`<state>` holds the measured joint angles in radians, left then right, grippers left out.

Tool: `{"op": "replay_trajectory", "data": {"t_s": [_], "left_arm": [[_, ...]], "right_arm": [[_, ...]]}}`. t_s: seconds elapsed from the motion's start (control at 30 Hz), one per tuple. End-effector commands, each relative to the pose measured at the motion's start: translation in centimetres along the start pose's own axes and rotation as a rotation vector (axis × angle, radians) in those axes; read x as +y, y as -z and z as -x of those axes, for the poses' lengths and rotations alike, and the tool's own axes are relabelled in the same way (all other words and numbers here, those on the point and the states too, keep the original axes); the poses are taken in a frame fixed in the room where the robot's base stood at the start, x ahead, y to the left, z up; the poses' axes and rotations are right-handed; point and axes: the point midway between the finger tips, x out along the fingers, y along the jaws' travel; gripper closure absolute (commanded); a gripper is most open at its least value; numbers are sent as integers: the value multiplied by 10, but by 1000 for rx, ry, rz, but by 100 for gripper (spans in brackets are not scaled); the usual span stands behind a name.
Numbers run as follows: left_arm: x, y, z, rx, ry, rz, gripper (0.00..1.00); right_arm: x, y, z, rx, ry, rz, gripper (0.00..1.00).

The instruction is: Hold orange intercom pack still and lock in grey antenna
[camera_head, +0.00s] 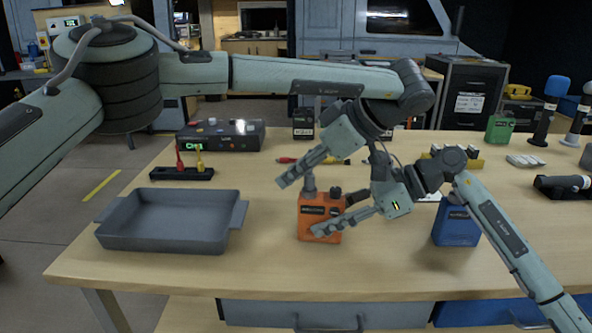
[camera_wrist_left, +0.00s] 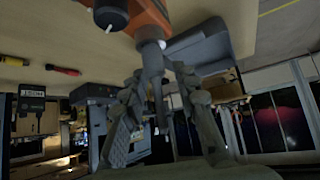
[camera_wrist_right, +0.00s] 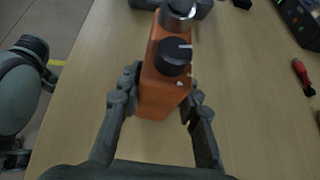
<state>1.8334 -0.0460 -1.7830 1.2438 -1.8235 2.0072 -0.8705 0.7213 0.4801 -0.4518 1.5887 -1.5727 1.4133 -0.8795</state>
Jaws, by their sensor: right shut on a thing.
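The orange intercom pack (camera_head: 312,221) stands upright on the table, with a dark knob (camera_wrist_right: 173,57) on top. My right gripper (camera_head: 325,222) is shut on its sides; in the right wrist view (camera_wrist_right: 160,95) the fingers flank the body. The grey antenna (camera_head: 309,184) stands on top of the pack beside the knob, its base against the pack in the left wrist view (camera_wrist_left: 151,36). Whether it is locked cannot be seen. My left gripper (camera_wrist_left: 156,80) is open around the antenna, one finger on each side, just above the pack. One left finger partly hides the antenna in the head view.
A grey tray (camera_head: 165,246) lies left of the pack. A blue pack (camera_head: 456,228) stands to the right, behind my right forearm. A small rack with red and yellow plugs (camera_head: 182,174) and a black console (camera_head: 221,136) are further back. The table's front strip is clear.

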Motion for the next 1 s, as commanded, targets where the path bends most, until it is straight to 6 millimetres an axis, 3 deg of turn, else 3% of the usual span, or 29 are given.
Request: {"op": "replay_trajectory", "data": {"t_s": [0.27, 0.7, 1.0], "left_arm": [[0, 0, 7, 0, -1, 0, 71], [0, 0, 93, 3, -3, 2, 71], [0, 0, 120, 1, 0, 0, 71]], "right_arm": [[0, -1, 0, -1, 1, 1, 100], [0, -1, 0, -1, 1, 1, 100], [0, -1, 0, -2, 1, 1, 100]]}}
